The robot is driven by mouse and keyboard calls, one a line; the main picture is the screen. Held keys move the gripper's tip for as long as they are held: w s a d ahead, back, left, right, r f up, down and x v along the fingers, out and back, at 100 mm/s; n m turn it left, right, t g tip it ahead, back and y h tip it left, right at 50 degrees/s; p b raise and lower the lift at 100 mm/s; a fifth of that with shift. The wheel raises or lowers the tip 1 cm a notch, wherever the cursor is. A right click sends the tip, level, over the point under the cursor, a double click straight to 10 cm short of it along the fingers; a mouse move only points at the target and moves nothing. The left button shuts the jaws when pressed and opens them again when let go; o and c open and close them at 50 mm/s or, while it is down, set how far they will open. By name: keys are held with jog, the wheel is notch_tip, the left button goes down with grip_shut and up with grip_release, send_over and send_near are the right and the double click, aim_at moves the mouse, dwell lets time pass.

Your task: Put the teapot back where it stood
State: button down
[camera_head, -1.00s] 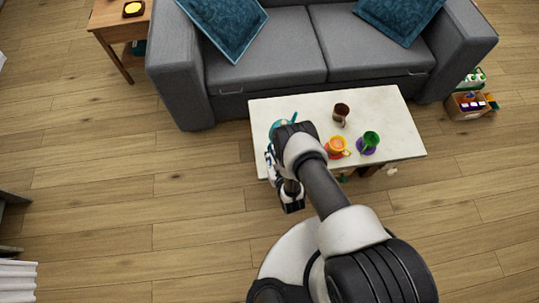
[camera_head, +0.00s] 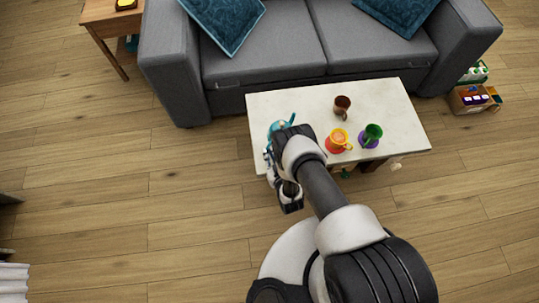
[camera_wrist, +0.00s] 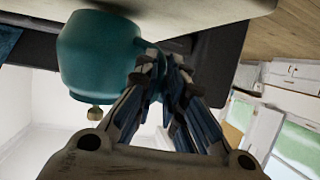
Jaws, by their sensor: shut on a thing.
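The teal teapot (camera_head: 278,128) is at the left end of the white coffee table (camera_head: 300,104), partly hidden behind my arm in the head view. In the wrist view, which is upside down, the teapot (camera_wrist: 98,52) shows its round body and a brass-coloured lid knob. My gripper (camera_wrist: 163,68) is shut at the teapot's side, seemingly on its handle, which the fingers mostly hide. The teapot looks upright. I cannot tell whether its base touches the tabletop.
A brown mug (camera_head: 342,105) stands at the table's middle back. A grey sofa (camera_head: 265,60) is behind the table. The table's right end is clear.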

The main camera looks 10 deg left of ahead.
jog(key=shift+w+f, duration=0.1)
jog(key=shift+f, duration=0.4)
dwell(0.4)
jog(key=c, duration=1.6)
grip_release()
